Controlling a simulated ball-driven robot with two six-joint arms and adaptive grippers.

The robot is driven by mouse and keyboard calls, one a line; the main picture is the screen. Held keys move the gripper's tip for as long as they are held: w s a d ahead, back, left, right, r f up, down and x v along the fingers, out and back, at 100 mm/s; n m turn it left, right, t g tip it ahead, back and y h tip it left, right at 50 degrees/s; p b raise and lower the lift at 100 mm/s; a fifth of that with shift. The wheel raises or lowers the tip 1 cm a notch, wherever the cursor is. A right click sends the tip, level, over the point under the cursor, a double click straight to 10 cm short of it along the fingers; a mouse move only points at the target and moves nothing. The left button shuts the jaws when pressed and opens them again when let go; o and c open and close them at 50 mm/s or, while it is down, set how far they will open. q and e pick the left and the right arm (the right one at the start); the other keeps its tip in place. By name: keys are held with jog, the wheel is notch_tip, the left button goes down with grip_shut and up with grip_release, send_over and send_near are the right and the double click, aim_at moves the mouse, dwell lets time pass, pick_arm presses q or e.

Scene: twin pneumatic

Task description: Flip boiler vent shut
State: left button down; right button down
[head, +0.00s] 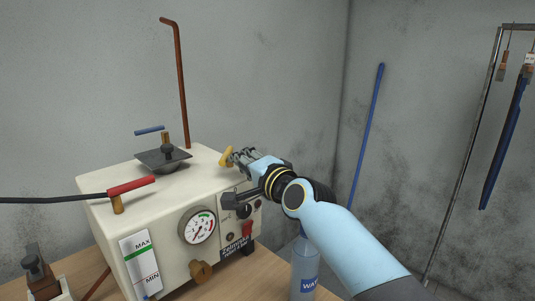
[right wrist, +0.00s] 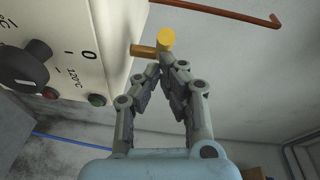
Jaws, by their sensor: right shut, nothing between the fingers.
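The boiler (head: 115,215) is a cream box on a wooden table, at the left in the head view; its corner (right wrist: 115,30) shows in the right wrist view. A yellow handle (head: 226,157) stands at the boiler's top right edge. In the right wrist view the yellow handle (right wrist: 166,39) shows end-on beside a brass stub (right wrist: 143,50). My right gripper (head: 236,156) is shut and empty, its fingertips (right wrist: 172,66) close to the yellow handle. I cannot tell whether they touch. Which handle is the vent is not marked. My left gripper is not in view.
A red-handled valve (head: 130,186) with a black hose, a blue handle (head: 150,130) and a copper pipe (head: 180,85) rise from the boiler. A gauge (head: 198,226) and black knob (right wrist: 25,65) are on its front. A water bottle (head: 304,268) stands near my right arm.

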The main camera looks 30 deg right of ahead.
jog(key=shift+w+a+p, duration=0.1)
jog(key=shift+a+p, duration=0.2)
jog(key=shift+a, duration=0.6)
jog(key=shift+w+a, duration=0.2)
jog(key=shift+a, duration=0.65)
jog(key=shift+w+a+p, duration=0.3)
jog(key=shift+w+a, duration=0.3)
jog(key=shift+a, duration=0.3)
